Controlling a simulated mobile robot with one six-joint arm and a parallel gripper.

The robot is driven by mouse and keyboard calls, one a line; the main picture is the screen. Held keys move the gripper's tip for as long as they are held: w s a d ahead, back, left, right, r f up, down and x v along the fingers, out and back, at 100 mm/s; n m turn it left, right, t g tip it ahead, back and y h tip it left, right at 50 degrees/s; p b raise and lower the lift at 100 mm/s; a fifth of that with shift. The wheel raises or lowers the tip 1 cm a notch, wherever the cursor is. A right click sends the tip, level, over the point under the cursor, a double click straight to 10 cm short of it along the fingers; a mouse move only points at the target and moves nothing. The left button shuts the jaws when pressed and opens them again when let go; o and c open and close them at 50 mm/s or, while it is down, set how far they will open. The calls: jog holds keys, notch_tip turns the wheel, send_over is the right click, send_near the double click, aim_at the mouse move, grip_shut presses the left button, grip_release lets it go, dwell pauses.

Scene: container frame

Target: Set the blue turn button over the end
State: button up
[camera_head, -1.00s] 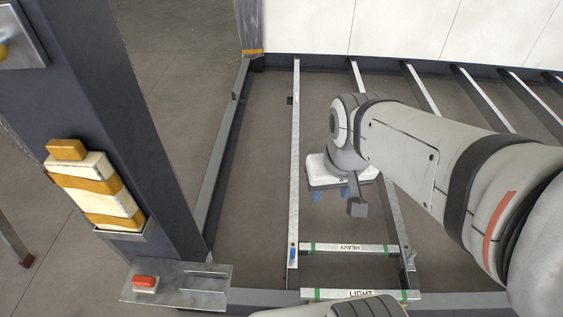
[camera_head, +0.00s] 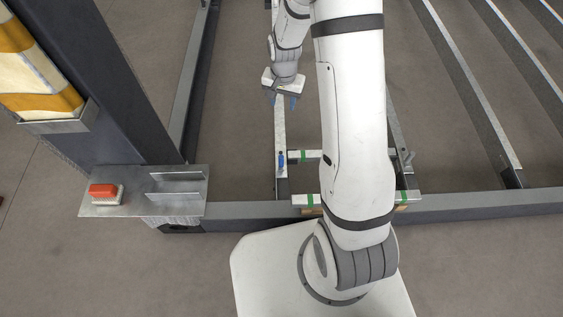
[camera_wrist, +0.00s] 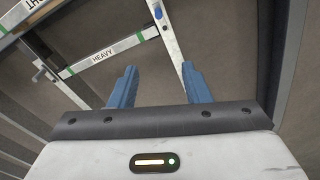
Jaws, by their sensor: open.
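The blue turn button (camera_head: 281,158) is a small blue piece on a pale metal rail (camera_head: 280,126), close to the left end of a bar with green bands (camera_head: 305,155). It also shows near the top of the wrist view (camera_wrist: 158,12), beside the green-banded end of the bar marked HEAVY (camera_wrist: 103,56). I cannot tell whether it overlaps that end. My gripper (camera_head: 283,101) is above the rail, farther back than the button. Its blue fingers (camera_wrist: 160,72) are apart with nothing between them.
A second green-banded bar (camera_head: 303,200) lies nearer me, partly hidden by my arm. A metal plate with a red button (camera_head: 103,190) is on the left beside a dark post (camera_head: 120,90). Long rails run along the right. Open floor shows between rails.

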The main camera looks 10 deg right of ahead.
jog(key=m+b, duration=0.2)
jog(key=b, duration=0.3)
send_over(281, 161)
jog(key=w, duration=0.1)
notch_tip(281, 161, down, 18)
jog(key=shift+m+g, duration=0.4)
jog(key=shift+m, duration=0.2)
jog(key=f+b, duration=0.6)
jog(key=f, duration=1.5)
jog(key=shift+d+f, duration=0.2)
grip_shut()
